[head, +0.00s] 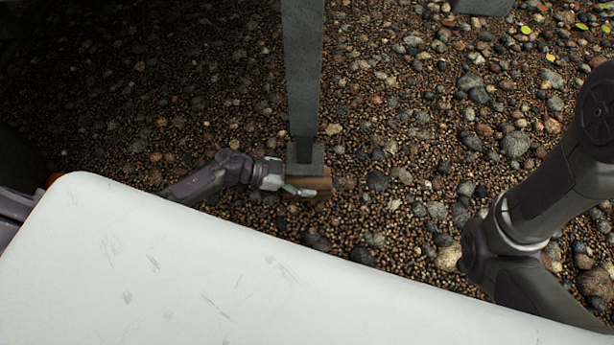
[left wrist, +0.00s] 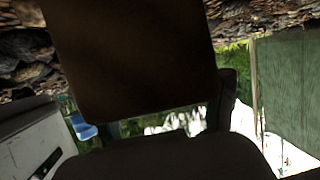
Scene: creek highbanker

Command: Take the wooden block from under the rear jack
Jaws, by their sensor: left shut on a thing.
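The wooden block (head: 318,185) lies on the gravel at the foot of the rear jack (head: 304,75), a grey metal post. The jack's square foot plate (head: 305,157) is over the block, and I cannot tell whether they touch. My left gripper (head: 296,188) reaches in from the left and is shut on the block at its near side. In the left wrist view a dark brown face of the block (left wrist: 135,55) fills the upper middle, close to the camera. My right arm is at the right of the head view; its gripper is out of frame.
A white scratched panel (head: 180,270) spans the lower left of the head view, just in front of the left forearm. Gravel with scattered stones (head: 440,150) covers the ground. A grey metal piece (head: 484,5) shows at the top right.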

